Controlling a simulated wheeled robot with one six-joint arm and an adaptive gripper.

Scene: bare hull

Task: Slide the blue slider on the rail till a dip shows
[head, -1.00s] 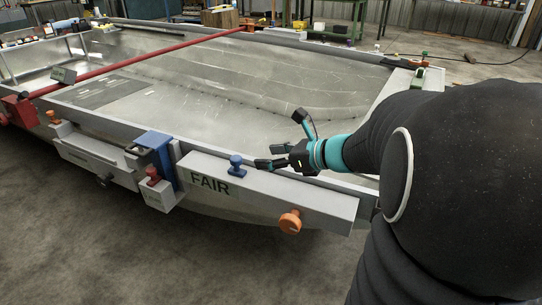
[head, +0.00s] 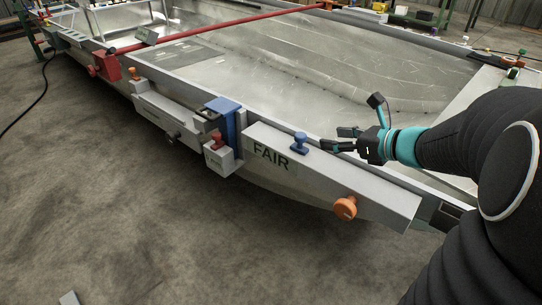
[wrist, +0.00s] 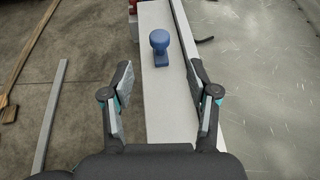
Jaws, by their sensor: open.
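The blue slider (head: 300,144), a small round knob on a foot, stands upright on top of the long grey rail box (head: 378,189) marked FAIR. In the wrist view the blue slider (wrist: 161,42) lies ahead, beyond the fingertips and roughly between their lines. My gripper (head: 342,139) is open and empty, just right of the slider in the head view and apart from it. In the wrist view my gripper (wrist: 160,80) spreads its fingers over the pale rail top (wrist: 167,117). No dip shows that I can make out.
An orange knob (head: 345,207) sticks out of the box's front. Left of it are a blue bracket (head: 226,125) and a small box with a red knob (head: 216,139). A red bar (head: 200,32) crosses the metal hull (head: 300,70). The floor in front is mostly clear.

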